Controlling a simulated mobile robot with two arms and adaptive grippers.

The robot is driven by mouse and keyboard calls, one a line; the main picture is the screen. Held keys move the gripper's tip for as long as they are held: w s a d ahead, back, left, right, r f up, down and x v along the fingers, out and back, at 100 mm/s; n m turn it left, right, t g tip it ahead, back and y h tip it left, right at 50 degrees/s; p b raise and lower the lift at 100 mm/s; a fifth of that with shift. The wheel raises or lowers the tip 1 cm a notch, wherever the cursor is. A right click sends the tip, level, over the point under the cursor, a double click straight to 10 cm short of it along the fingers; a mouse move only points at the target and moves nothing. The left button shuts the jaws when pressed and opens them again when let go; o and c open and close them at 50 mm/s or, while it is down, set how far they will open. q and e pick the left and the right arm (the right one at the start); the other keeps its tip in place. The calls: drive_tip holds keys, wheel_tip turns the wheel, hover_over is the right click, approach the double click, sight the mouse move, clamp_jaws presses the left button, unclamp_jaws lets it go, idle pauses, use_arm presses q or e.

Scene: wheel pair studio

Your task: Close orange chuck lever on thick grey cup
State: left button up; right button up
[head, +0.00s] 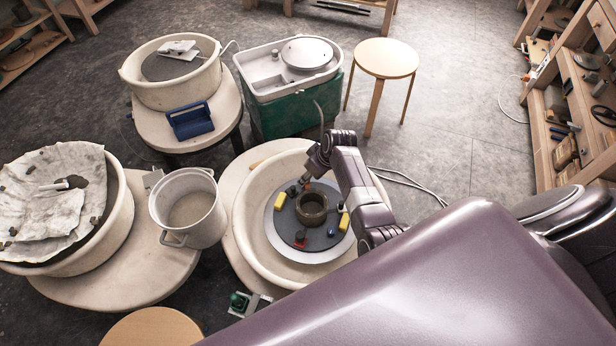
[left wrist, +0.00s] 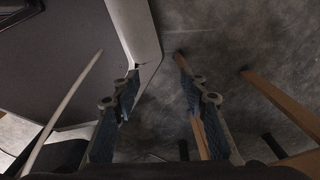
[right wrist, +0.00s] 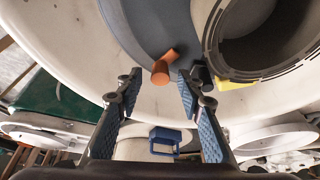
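The thick grey cup (head: 311,208) stands upright on the dark grey wheel disc (head: 285,222), with chuck parts around it. The orange chuck lever (right wrist: 162,70) shows in the right wrist view beside the cup wall (right wrist: 212,32). It stands just beyond the fingertips of my right gripper (right wrist: 160,76), which is open with nothing held. In the head view my right gripper (head: 312,172) is at the far side of the cup, partly hiding the lever. My left gripper (left wrist: 158,75) is open and empty in its wrist view, away from the wheel.
The cream basin wall (head: 243,225) encloses the disc. A grey bucket (head: 188,205) stands left, a blue caddy (head: 190,121) farther back and a wooden stool (head: 386,57) behind.

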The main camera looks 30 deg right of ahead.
drive_tip(key=shift+w+a+f, duration=0.1)
drive_tip(key=shift+w+f, duration=0.05)
drive_tip(key=shift+f, duration=0.25)
use_arm(q)
drive_tip(key=shift+w+d, duration=0.1)
drive_tip(key=shift+w, duration=0.4)
use_arm(e)
clamp_jaws()
